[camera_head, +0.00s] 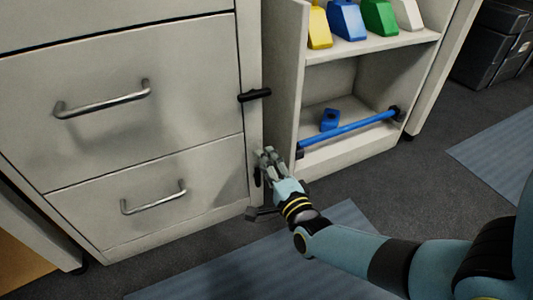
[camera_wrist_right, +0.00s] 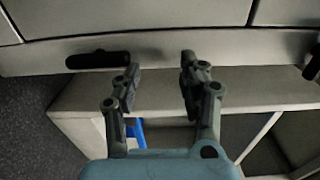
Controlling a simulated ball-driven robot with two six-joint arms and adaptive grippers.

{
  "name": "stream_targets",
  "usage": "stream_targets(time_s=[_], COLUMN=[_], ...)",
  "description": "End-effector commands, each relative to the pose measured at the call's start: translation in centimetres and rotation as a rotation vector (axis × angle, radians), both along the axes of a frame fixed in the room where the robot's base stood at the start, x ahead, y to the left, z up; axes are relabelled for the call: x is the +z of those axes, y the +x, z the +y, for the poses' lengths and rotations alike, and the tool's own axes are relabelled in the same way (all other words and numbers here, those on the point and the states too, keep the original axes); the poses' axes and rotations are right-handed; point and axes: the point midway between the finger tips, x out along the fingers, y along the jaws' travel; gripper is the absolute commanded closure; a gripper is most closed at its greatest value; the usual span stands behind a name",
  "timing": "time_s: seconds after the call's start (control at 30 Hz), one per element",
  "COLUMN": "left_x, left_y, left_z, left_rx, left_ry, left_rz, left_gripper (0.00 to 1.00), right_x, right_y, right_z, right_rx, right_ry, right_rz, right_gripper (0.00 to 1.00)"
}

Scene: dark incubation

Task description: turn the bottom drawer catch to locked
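The bottom drawer (camera_head: 150,190) is closed, with a metal bar handle. Its black catch (camera_head: 257,178) is on the cabinet's right post and points up and down, partly hidden by my right gripper. In the right wrist view this catch (camera_wrist_right: 92,61) lies along the picture. My right gripper (camera_head: 267,154) is at the post beside the catch. Its fingers (camera_wrist_right: 160,72) are apart with nothing visible between them. One fingertip is close to the catch's end; I cannot tell whether they touch. My left gripper is not in view.
A second black catch (camera_head: 255,95) lies level beside the drawer above (camera_head: 110,135). Right of the post, an open shelf unit (camera_head: 370,150) has a blue rail (camera_head: 350,131), a blue block (camera_head: 329,120) and coloured containers above. Floor (camera_head: 410,185) is clear in front.

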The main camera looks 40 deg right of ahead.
Motion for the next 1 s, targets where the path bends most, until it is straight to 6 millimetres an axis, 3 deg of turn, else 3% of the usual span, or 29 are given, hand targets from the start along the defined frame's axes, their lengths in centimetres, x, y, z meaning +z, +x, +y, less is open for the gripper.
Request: stream_targets(time_s=[0.1, 0.23, 0.73, 0.87, 1.0], left_x=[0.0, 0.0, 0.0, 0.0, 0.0], left_y=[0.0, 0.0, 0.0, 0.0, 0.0], left_z=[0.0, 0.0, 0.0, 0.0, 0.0], left_rx=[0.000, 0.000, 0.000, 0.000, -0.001], left_ry=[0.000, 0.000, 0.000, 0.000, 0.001], left_rz=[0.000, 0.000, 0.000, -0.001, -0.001], left_gripper=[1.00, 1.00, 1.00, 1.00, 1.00], right_x=[1.9, 2.9, 3.3, 3.5, 2.4], right_y=[0.2, 0.2, 0.1, 0.0, -1.0], right_z=[0.1, 0.1, 0.1, 0.0, -0.1], right_rx=[0.001, 0.001, 0.001, -0.002, -0.005], right_ry=[0.002, 0.001, -0.019, -0.140, -0.415], right_rz=[-0.009, -0.006, 0.001, 0.018, 0.085], right_gripper=[0.63, 0.63, 0.63, 0.63, 0.63])
